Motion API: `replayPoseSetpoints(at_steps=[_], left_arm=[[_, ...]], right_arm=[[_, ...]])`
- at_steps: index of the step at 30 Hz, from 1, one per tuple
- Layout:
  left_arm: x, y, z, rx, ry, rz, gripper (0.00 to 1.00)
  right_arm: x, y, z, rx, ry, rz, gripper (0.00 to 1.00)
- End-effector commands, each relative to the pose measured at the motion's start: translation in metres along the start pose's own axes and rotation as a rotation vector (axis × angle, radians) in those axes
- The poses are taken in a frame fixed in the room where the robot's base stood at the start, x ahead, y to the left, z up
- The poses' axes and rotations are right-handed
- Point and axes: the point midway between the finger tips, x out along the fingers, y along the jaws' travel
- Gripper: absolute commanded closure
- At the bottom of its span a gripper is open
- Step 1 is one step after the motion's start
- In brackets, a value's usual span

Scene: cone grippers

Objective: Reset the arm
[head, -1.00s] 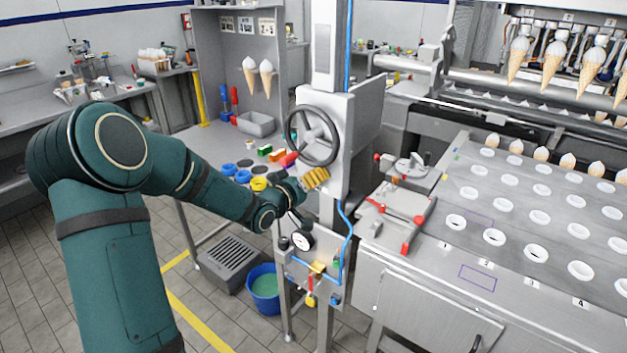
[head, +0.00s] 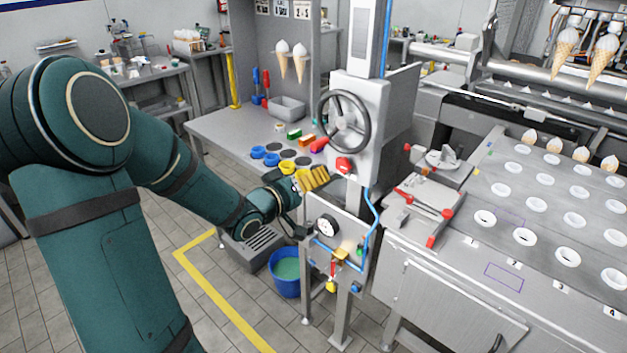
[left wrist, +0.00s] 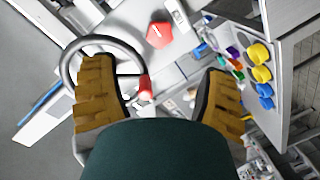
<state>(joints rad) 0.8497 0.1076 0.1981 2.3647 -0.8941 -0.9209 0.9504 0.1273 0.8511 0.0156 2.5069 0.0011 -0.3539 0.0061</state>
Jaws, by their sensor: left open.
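My left arm comes in from the left in the head view. Its gripper (head: 314,180) has yellow-brown ridged fingers and is in front of the grey machine column, below the handwheel (head: 343,121). In the left wrist view the two fingers (left wrist: 160,100) are spread wide apart with nothing held between them. The handwheel's dark rim also shows there, partly behind the left finger, with its red handle (left wrist: 146,86) seen between the fingers. A red button (left wrist: 159,35) lies beyond the fingertips. I cannot tell from these views whether a finger touches the wheel. My right gripper is out of view.
A steel table (head: 215,126) with blue and yellow rings stands behind the arm. A blue bucket (head: 286,284) sits on the floor below the gripper. A pressure gauge (head: 327,226) is close under it. A cone machine with a holed plate (head: 512,237) fills the right.

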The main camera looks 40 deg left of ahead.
Motion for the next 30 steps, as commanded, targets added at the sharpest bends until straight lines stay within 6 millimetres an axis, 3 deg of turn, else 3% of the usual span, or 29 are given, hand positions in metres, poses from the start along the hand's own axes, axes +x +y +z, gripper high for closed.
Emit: replayPoseSetpoints(at_steps=[9,11,14,17,18,22,27,30], left_arm=[[0.002,0.000,0.002,-0.001,-0.004,-0.002,0.26],[0.005,-0.003,0.011,-0.005,-0.018,-0.011,0.26],[0.018,-0.011,0.044,-0.018,-0.076,-0.052,0.26],[0.033,-0.022,0.101,-0.023,-0.187,-0.119,0.26],[0.037,-0.026,0.128,-0.019,-0.244,-0.150,0.26],[0.037,-0.034,0.219,0.014,-0.456,-0.238,0.26],[0.006,-0.038,0.331,0.097,-0.768,-0.323,0.26],[-0.023,-0.038,0.384,0.156,-0.944,-0.354,0.26]], right_arm=[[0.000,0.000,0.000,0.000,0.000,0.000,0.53],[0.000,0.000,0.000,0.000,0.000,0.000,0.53],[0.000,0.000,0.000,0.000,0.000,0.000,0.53],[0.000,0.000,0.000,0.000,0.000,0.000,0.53],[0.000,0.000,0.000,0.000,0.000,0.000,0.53],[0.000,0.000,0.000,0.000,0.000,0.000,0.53],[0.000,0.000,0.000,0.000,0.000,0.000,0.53],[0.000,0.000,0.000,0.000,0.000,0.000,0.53]])
